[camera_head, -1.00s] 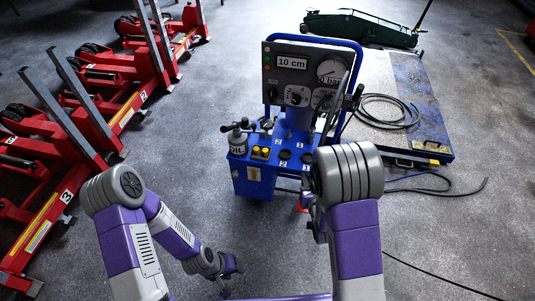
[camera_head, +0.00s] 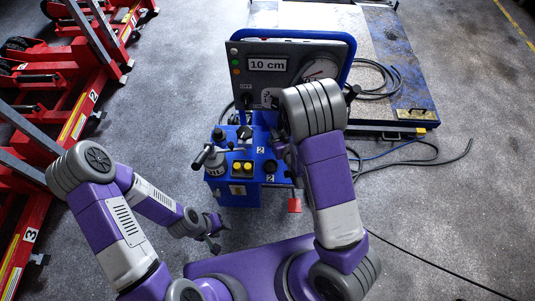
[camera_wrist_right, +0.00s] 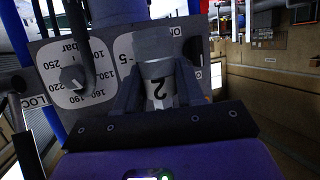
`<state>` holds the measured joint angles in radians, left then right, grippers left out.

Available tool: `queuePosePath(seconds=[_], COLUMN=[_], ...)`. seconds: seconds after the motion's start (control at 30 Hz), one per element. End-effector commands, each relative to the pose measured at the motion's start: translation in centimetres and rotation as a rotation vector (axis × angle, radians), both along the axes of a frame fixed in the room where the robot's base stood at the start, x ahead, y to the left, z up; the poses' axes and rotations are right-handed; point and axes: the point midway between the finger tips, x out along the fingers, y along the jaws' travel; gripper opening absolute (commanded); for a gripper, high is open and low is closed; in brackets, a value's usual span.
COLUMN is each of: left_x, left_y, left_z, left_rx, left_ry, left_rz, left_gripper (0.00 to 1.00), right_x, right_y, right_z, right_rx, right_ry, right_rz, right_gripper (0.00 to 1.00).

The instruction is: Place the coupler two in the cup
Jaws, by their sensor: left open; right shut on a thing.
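Coupler two (camera_wrist_right: 158,88) is a grey cylinder with a white band and an upside-down "2", seen in the right wrist view. My right gripper (camera_wrist_right: 160,75) is shut on it, one dark finger on each side. In the head view my right gripper (camera_head: 281,148) is above the right of the blue trolley's top, and my arm hides most of it and the coupler. A dark round cup (camera_head: 270,166) shows on the trolley top between labels marked "2". Other cups are hidden by my arm. My left gripper (camera_head: 213,238) is open and empty, low in front of the trolley.
Red lifts (camera_head: 75,95) stand left.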

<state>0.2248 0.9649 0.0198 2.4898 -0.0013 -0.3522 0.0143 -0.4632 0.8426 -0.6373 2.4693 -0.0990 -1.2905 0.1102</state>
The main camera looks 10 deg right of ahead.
Motion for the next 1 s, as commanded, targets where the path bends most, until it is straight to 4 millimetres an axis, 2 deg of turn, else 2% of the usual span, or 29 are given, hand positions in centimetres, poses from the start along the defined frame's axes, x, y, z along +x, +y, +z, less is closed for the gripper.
queuePosePath(seconds=[0.03,0.2,0.47,0.57,0.8,1.0], left_x=[0.0,0.0,0.0,0.0,0.0,0.0], left_y=[0.0,0.0,0.0,0.0,0.0,0.0], left_z=[1.1,3.6,6.3,6.5,5.3,4.9], left_rx=[0.0,0.0,0.0,0.0,0.0,0.0], left_ry=[0.001,0.001,0.001,0.001,0.001,0.001], left_rz=[0.0,0.0,0.0,0.0,0.0,0.0], left_gripper=[0.43,0.43,0.43,0.43,0.43,0.43], right_x=[0.2,0.6,-0.5,-0.9,-1.1,-1.0], right_y=[-0.1,1.1,2.8,3.1,3.4,3.3], right_z=[-0.4,-3.0,-6.3,-7.2,-11.9,-13.6], right_rx=[0.001,0.005,0.005,0.003,0.002,0.002], right_ry=[0.006,0.006,0.0,0.001,0.001,0.0], right_rz=[0.032,0.198,0.4,0.43,0.442,0.44], right_gripper=[0.01,0.01,0.01,0.01,0.01,0.01])
